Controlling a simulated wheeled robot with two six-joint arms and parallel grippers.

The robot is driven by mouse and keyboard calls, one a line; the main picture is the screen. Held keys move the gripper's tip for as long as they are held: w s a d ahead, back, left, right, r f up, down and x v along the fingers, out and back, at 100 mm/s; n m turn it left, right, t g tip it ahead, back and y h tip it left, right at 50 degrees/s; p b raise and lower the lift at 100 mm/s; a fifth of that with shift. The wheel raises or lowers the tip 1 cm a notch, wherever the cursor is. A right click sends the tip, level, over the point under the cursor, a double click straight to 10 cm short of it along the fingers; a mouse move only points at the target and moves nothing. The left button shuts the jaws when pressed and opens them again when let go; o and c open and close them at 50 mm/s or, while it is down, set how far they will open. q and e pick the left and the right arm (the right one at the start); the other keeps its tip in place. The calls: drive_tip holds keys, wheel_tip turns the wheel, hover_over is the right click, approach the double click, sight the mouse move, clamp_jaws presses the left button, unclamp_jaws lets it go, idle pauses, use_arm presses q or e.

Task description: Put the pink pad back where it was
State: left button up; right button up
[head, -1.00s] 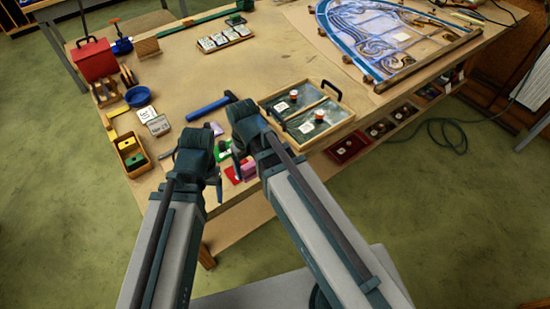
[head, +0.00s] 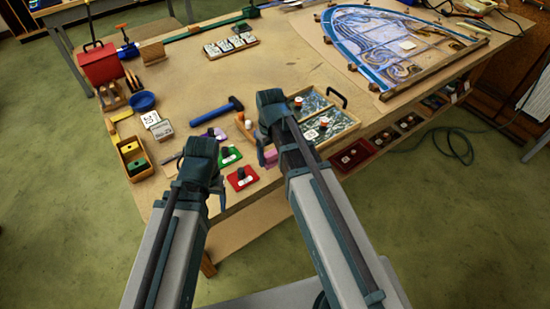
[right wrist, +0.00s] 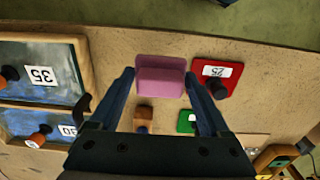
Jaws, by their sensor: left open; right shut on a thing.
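The pink pad (head: 270,158) shows just below my right gripper (head: 266,151), partly hidden by it. In the right wrist view the pink pad (right wrist: 160,76) sits between the two fingertips of my right gripper (right wrist: 159,78), which is shut on it. I cannot tell how high it is above the table. A red pad (head: 241,178) with a dark knob and a white label lies on the table beside it; it also shows in the right wrist view (right wrist: 208,70). My left gripper (head: 215,188) is open and empty, left of the red pad near the table's front edge.
A green pad (head: 229,156) lies behind the red one, and a blue hammer (head: 217,111) further back. A wooden tray with glass panes (head: 345,130) stands right of my right gripper. A yellow box (head: 132,157) is at the left. The table's middle (head: 270,75) is clear.

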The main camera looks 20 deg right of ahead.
sight(275, 158)
drive_tip(key=shift+w+d, duration=0.35)
drive_tip(key=shift+d, duration=0.05)
drive_tip(key=shift+w, duration=0.1)
drive_tip(key=shift+w+d+f, duration=0.1)
drive_tip(key=shift+w+d, duration=0.15)
drive_tip(key=f+b, duration=0.1)
drive_tip(key=b, duration=0.1)
drive_tip(key=f+b, duration=0.1)
drive_tip(key=f, duration=0.1)
drive_tip(key=shift+w+d+f+b, duration=0.1)
drive_tip(key=shift+d+f+b, duration=0.15)
drive_tip(key=shift+b, duration=0.1)
drive_tip(key=shift+f, duration=0.25)
drive_tip(key=o, duration=1)
drive_tip(key=shift+r, duration=0.1)
